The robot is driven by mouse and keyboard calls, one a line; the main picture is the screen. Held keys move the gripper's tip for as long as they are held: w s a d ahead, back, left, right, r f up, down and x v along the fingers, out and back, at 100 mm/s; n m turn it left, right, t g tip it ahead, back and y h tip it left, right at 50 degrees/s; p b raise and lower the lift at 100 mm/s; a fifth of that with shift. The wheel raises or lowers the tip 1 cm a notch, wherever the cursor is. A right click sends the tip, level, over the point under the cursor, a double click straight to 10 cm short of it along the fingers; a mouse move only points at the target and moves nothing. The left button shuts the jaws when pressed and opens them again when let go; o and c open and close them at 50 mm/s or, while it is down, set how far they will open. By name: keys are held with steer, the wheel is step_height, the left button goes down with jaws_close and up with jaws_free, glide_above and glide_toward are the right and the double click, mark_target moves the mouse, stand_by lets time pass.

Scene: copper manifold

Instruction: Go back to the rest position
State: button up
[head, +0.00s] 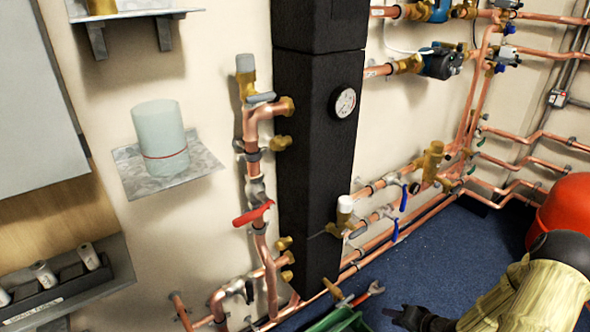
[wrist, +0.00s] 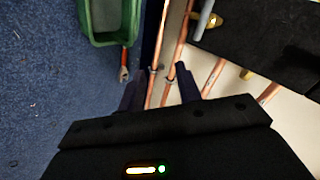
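My gripper (head: 396,315) is low at the bottom edge of the head view, on my yellow-and-black arm, above the blue floor. In the wrist view its two dark fingers stand apart (wrist: 158,88), with nothing held between them. Copper pipes show in the gap beyond the fingers; I cannot tell how far off they are.
A green crate (head: 342,321) and a red-handled tool (head: 368,293) lie by the gripper. The black column (head: 315,160) with a gauge (head: 344,102) and copper pipes (head: 262,165) line the wall. A red rounded vessel (head: 565,205) stands right. Blue carpet (head: 450,255) is open between.

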step_height(320, 180, up, 8)
steer(key=n+g+h+p, duration=0.2)
steer(key=n+g+h, duration=0.1)
steer(key=h, duration=0.1)
steer(key=s+a+r+n+g+h+p, duration=0.1)
steer(key=s+a+r, duration=0.3)
steer(key=r, duration=0.3)
steer(key=s+a+r+n+g+p, duration=0.1)
steer(key=s+a+r+p, duration=0.1)
steer(key=s+a+r, duration=0.4)
steer(key=s+a+r+n+g+h+p, duration=0.1)
steer(key=s+a+r, duration=0.2)
steer(key=r, duration=0.5)
steer(key=w+p+v, duration=0.2)
steer(key=p+v, duration=1)
steer(key=w+r+p+v, duration=0.1)
steer(key=w+p+v, duration=0.2)
steer(key=p+v, duration=0.9)
steer(key=w+p+v, duration=0.2)
steer(key=p+v, duration=1)
steer(key=shift+w+d+r+p, duration=0.2)
steer(key=shift+w+r+p, duration=0.2)
steer(key=shift+w, duration=0.1)
steer(key=shift+f, duration=0.1)
